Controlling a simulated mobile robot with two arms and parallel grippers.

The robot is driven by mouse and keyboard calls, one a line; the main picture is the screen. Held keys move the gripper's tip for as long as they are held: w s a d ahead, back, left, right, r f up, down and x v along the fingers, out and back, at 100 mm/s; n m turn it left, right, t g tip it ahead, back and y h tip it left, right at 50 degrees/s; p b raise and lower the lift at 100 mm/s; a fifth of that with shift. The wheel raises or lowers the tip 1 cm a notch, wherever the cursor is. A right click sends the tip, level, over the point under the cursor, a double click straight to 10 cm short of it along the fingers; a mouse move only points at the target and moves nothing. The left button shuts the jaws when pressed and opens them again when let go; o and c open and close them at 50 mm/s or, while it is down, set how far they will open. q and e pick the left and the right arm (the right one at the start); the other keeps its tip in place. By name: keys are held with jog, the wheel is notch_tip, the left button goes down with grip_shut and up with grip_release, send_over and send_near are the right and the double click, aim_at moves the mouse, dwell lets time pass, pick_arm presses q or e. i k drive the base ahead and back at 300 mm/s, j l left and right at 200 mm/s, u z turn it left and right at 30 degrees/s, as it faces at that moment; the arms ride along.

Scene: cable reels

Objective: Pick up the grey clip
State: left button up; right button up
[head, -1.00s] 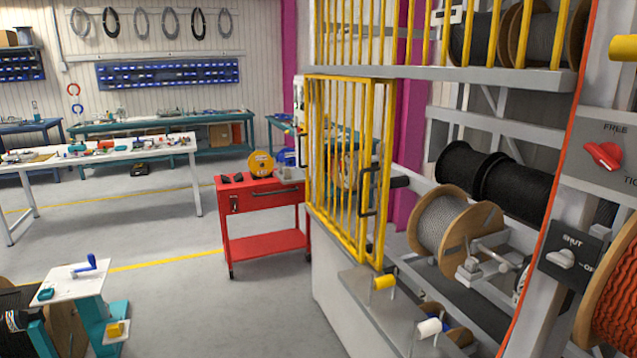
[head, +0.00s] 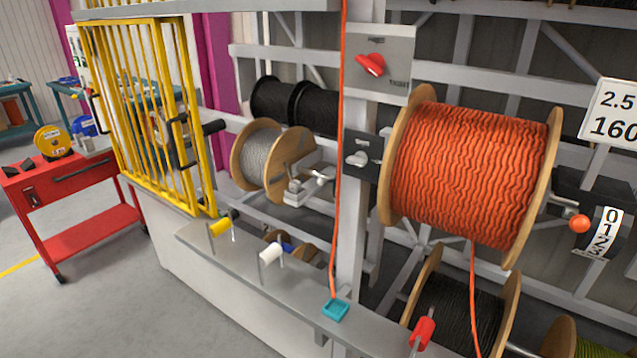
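I cannot make out the grey clip for certain. A small grey piece (head: 87,143) stands on the red cart (head: 85,176) at the left, behind its front edge; it is too small to tell what it is. Neither of my grippers shows in the head view.
A yellow barred gate (head: 150,110) stands right of the cart. A large orange reel (head: 470,165) hangs in the rack. Open floor lies at bottom left.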

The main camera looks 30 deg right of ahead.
aim_at(295, 186)
jog(key=i+z, duration=0.3)
jog(key=i, duration=0.25)
jog(key=i+j+z, duration=0.3)
jog(key=i, duration=0.2)
